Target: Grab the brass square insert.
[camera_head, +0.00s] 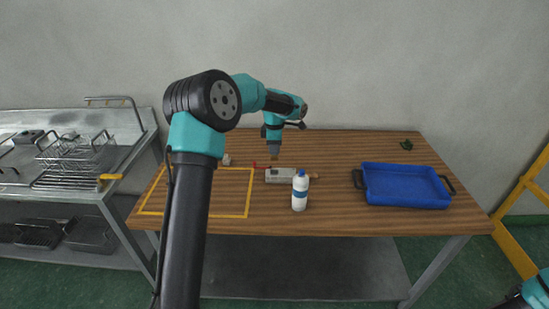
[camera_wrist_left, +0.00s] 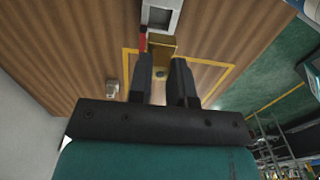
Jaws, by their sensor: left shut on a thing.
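The brass square insert (camera_wrist_left: 162,42) is a golden-brown block between the fingertips of my left gripper (camera_wrist_left: 166,62) in the left wrist view. The gripper is shut on it. In the head view my left gripper (camera_head: 274,154) points down over the back middle of the table, just behind a grey box-shaped device. The insert is too small there to make out clearly. Only a bit of my right arm shows at the lower right corner of the head view; its gripper is out of sight.
The grey device (camera_head: 283,175) lies on the wooden table (camera_head: 340,150), with a white bottle (camera_head: 300,192) in front of it. A small pale block (camera_head: 226,159) is to the left, near the yellow outline (camera_head: 250,190). A blue tray (camera_head: 405,186) stands at right.

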